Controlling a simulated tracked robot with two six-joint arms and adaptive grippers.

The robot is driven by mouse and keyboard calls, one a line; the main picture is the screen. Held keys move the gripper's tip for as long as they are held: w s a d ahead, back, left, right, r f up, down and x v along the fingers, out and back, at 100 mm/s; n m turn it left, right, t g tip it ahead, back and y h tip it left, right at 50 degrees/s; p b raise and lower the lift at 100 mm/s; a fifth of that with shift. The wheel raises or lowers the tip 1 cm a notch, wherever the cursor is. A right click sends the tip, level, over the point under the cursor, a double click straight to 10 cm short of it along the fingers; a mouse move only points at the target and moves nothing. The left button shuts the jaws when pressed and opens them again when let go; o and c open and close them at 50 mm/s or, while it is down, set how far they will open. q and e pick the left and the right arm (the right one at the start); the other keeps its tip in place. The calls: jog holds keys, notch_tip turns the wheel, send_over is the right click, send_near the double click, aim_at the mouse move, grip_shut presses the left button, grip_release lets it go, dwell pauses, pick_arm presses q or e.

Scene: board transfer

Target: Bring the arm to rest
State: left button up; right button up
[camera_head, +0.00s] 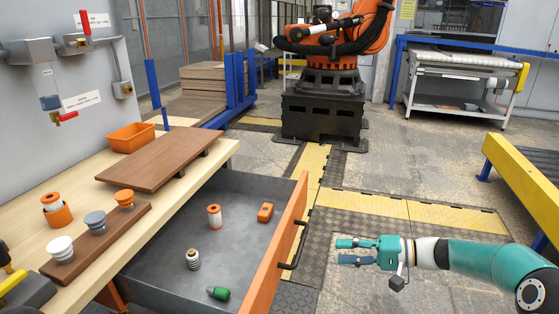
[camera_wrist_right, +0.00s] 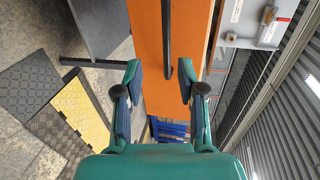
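My right arm (camera_head: 480,260) is teal and comes in from the right in the head view. Its gripper (camera_head: 356,251) is out in the air to the right of the open drawer (camera_head: 170,245), apart from the drawer's black handle (camera_head: 294,246). The two fingers are spread with nothing between them. The right wrist view shows the same open gripper (camera_wrist_right: 160,82), with the orange drawer front (camera_wrist_right: 146,50) and the handle bar (camera_wrist_right: 166,35) beyond the fingertips. My left gripper does not show in either view.
The workbench (camera_head: 225,150) carries a brown board (camera_head: 160,160), an orange bin (camera_head: 131,137) and a strip with several knob-like parts (camera_head: 95,238). The drawer holds several small parts. A yellow barrier (camera_head: 520,180) stands at right. Floor between drawer and barrier is clear.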

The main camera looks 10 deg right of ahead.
jog(key=s+a+f+m+g+h, duration=0.1)
jog(key=s+a+f+g+h, duration=0.15)
jog(key=f, duration=0.45)
jog(key=s+a+f+g+h, duration=0.1)
jog(key=s+a+f, duration=0.15)
jog(key=f, duration=0.45)
jog(key=s+a+f+n+g+h, duration=0.1)
jog(key=s+a+f+g+h, duration=0.15)
jog(key=s+f, duration=0.65)
jog(key=s+a+f+n+g+h, duration=0.1)
jog(key=s+f+h, duration=0.3)
jog(key=s+f, duration=0.45)
jog(key=s+a+n, duration=0.2)
jog(key=s+a, duration=0.1)
jog(key=s, duration=0.3)
notch_tip(320, 180, up, 18)
jog(key=t+p, duration=0.1)
jog(key=p, duration=1.8)
jog(key=shift+r, duration=0.25)
